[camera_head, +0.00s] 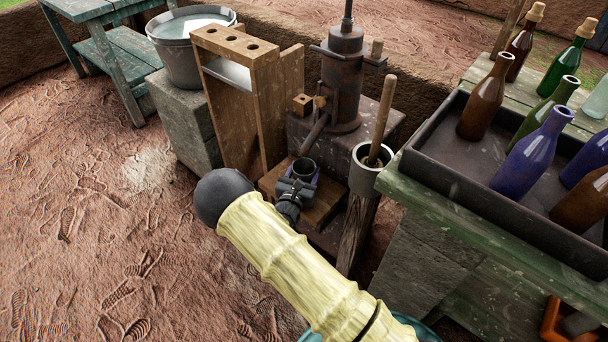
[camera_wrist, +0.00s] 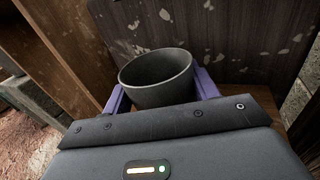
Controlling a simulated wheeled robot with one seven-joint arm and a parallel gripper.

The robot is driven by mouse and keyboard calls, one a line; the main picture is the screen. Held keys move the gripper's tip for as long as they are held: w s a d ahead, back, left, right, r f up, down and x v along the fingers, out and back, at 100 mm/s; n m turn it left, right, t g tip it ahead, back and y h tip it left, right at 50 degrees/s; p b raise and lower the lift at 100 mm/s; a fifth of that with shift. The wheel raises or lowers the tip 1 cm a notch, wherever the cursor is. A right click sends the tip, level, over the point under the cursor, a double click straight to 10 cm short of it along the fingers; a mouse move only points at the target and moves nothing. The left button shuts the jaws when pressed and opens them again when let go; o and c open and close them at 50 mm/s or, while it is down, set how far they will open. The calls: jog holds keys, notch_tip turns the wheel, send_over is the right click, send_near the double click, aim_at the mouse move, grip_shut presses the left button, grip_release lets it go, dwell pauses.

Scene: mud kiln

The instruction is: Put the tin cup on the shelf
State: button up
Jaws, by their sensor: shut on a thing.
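The tin cup (camera_head: 304,166) is a small dark grey, open-topped cup, upright in front of the rusty metal press. My gripper (camera_head: 298,183) is shut on it. In the wrist view the cup (camera_wrist: 158,82) sits between my two purple fingers (camera_wrist: 160,98), its mouth facing up and its inside empty. A low wooden board (camera_head: 328,203) lies beneath and beside the cup. I cannot tell whether the cup's base touches it. My gripper hides the lower part of the cup. I cannot tell for sure which surface is the shelf.
A wooden stand with holes (camera_head: 238,85) rises left of the cup. The metal press (camera_head: 343,85) is behind. A pot with a stick (camera_head: 368,178) stands close right. A dark tray (camera_head: 452,192) of bottles is further right. The bare ground at left is clear.

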jog(key=shift+f, duration=0.15)
jog(key=o, duration=1)
jog(key=shift+c, duration=0.2)
jog(key=shift+s+r, duration=0.1)
jog(key=shift+r, duration=0.15)
jog(key=p+v, duration=0.2)
jog(key=v, duration=1)
jog(key=shift+p, duration=0.4)
